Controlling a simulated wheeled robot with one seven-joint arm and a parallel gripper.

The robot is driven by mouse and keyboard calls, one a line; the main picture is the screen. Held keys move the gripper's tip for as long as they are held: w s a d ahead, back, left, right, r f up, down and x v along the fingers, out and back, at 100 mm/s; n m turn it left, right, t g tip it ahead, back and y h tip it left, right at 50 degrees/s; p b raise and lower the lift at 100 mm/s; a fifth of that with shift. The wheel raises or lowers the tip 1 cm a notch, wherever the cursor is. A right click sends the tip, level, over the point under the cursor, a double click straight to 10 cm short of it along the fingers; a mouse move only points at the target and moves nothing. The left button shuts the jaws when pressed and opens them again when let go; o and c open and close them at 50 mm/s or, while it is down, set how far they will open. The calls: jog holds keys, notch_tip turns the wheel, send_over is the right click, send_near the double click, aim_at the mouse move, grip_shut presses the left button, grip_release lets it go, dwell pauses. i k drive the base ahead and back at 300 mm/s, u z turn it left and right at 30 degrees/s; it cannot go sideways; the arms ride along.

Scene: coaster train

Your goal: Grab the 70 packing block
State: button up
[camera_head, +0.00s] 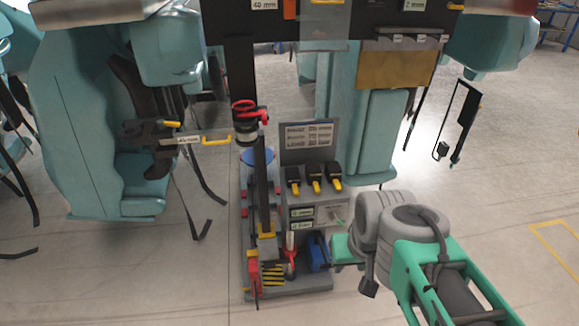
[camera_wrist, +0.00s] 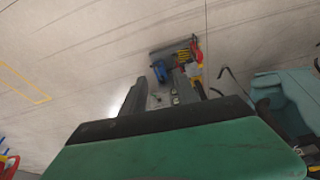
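Three black blocks with yellow ends, left (camera_head: 293,178), middle (camera_head: 313,180) and right (camera_head: 332,176), stand in a row on the grey stand's ledge in the head view. A grey panel (camera_head: 310,136) with printed lines rises behind them. The print is too small to tell which block is the 70 one. My gripper (camera_head: 344,252), at the end of my green and grey arm, is low and to the right of the stand, apart from the blocks.
The stand (camera_head: 320,286) also carries a blue item (camera_head: 318,251), red tools and a yellow-black striped patch (camera_head: 273,274). A dark post (camera_head: 264,190) rises to the left of the blocks. Teal train seats (camera_head: 100,130) hang at left and right. The floor at right is clear.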

aim_at(313, 172)
jog(key=u, duration=0.6)
jog(key=i, duration=0.6)
jog(key=u, duration=0.65)
jog(key=i, duration=0.45)
jog(key=z, duration=0.05)
